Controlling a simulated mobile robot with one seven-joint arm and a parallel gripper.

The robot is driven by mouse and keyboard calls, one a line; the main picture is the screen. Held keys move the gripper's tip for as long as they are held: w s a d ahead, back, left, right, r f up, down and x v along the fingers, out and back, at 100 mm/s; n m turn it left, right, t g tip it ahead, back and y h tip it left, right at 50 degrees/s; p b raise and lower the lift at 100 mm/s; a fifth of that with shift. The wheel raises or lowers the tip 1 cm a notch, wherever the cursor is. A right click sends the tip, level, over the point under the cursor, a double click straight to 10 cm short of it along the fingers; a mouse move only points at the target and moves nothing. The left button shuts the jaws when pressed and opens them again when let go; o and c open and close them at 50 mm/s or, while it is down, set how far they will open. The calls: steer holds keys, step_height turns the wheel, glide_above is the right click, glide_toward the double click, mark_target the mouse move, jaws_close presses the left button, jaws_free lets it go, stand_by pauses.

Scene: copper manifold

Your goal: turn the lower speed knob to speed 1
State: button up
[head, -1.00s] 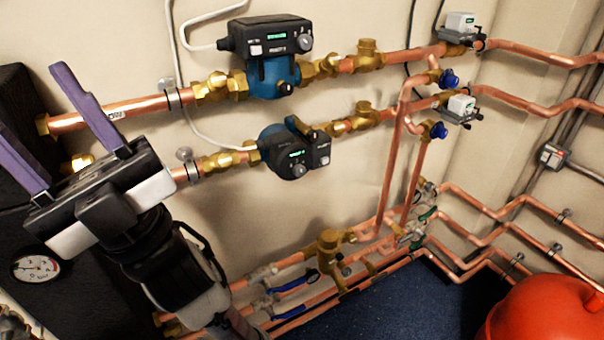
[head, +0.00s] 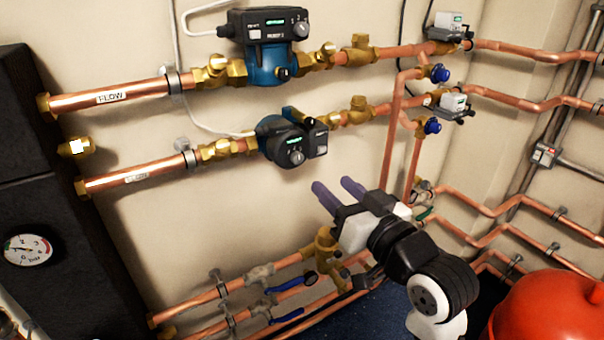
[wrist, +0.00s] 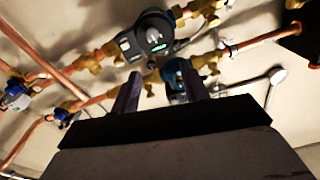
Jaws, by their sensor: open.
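The lower pump (head: 285,142) has a round black face with a small green display and a grey speed knob (head: 296,157). In the wrist view the lower pump (wrist: 154,36) shows just beyond the fingertips, with its knob (wrist: 153,36) on the dark face. My gripper (head: 335,190) is open and empty, its two purple fingers apart. It is below and to the right of the lower pump in the head view, pointing up and left, not touching it. The knob's exact setting is too small to read.
The upper pump (head: 268,50) sits on the flow pipe (head: 110,98) above. Copper pipes and brass valves run along the wall around the lower pump. A vertical pipe (head: 392,140) stands near my arm. A red vessel (head: 545,310) is at the lower right.

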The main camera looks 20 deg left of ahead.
mark_target(299, 161)
steer(key=p+x, duration=0.1)
steer(key=x, duration=0.3)
steer(key=f+p+x, duration=0.1)
steer(key=p+x, duration=0.1)
steer(key=x, duration=0.2)
steer(key=f+p+x, duration=0.1)
steer(key=x, duration=0.3)
steer(key=shift+w+p, duration=0.3)
steer(key=shift+p, duration=0.1)
jaws_close()
